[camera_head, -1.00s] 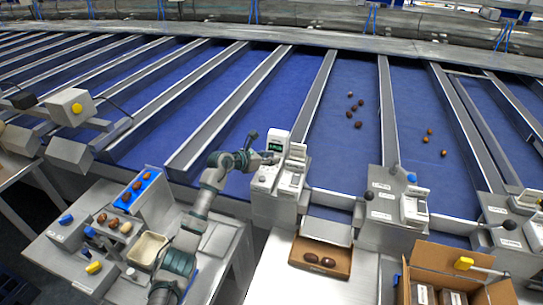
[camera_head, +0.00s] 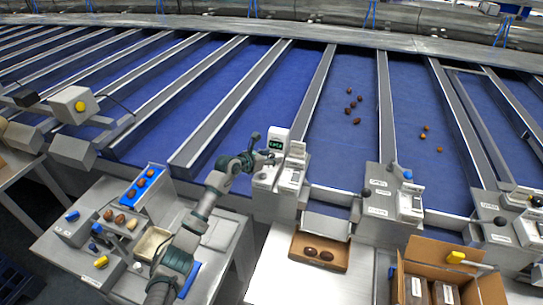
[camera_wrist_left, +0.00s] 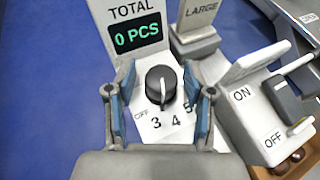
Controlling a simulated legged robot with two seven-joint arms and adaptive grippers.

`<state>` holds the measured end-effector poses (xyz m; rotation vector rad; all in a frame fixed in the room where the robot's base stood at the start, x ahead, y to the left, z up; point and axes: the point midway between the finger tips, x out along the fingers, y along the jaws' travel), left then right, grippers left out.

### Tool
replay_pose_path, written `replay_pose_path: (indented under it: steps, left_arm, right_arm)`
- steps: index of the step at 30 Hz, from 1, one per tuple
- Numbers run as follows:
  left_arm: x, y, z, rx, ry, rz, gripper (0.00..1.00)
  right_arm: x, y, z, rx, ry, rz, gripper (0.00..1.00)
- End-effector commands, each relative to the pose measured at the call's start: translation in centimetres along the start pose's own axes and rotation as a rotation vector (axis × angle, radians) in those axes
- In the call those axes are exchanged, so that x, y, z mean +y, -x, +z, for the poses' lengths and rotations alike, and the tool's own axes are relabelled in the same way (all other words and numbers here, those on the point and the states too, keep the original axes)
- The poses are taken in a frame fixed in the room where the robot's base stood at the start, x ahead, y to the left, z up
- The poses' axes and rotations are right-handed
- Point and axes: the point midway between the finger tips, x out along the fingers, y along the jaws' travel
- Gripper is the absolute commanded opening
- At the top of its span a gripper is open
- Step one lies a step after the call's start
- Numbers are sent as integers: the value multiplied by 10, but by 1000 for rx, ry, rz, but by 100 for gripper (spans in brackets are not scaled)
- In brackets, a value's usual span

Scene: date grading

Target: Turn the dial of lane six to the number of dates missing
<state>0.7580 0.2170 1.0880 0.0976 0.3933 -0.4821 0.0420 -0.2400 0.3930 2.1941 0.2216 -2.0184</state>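In the left wrist view a black dial (camera_wrist_left: 161,85) sits on a white plate marked OFF, 3, 4 and 5. A pale line on the dial runs roughly up and down; I cannot tell its exact setting. My left gripper (camera_wrist_left: 159,68) is open, with one finger on each side of the dial and a gap showing on both sides. A display (camera_wrist_left: 135,38) above reads TOTAL, 0 PCS. In the head view the left gripper (camera_head: 265,158) is at the lane's control unit, below the lit display (camera_head: 276,145); the dial is hidden there. My right gripper is not in view.
An ON/OFF switch plate (camera_wrist_left: 258,112) stands right of the dial. A cardboard box (camera_head: 300,262) with two dark dates lies in front of the unit. Several dates (camera_head: 352,101) lie on a blue lane. A grading tray (camera_head: 157,188) is at lower left.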

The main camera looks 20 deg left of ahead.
Motion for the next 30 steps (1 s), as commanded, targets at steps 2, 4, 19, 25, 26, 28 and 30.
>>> replay_pose_path:
  steps: [2, 4, 19, 25, 26, 28, 30]
  left_arm:
    - [0, 0, 2, -3, 0, 0, 56]
    - [0, 0, 2, -4, -1, 0, 56]
    - [2, 61, 1, -5, -4, 2, 56]
    - [3, 100, 0, -3, -1, 1, 56]
    - [3, 104, 0, -3, -1, 1, 56]
    - [3, 112, 0, -3, 0, 1, 56]
    - [3, 116, 0, -3, 1, 0, 56]
  right_arm:
    - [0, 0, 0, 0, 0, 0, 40]
    - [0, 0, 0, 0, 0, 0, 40]
    - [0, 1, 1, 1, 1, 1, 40]
    - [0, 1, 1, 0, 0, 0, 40]
    - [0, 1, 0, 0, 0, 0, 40]
    - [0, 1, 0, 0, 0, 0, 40]
    - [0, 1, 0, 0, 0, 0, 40]
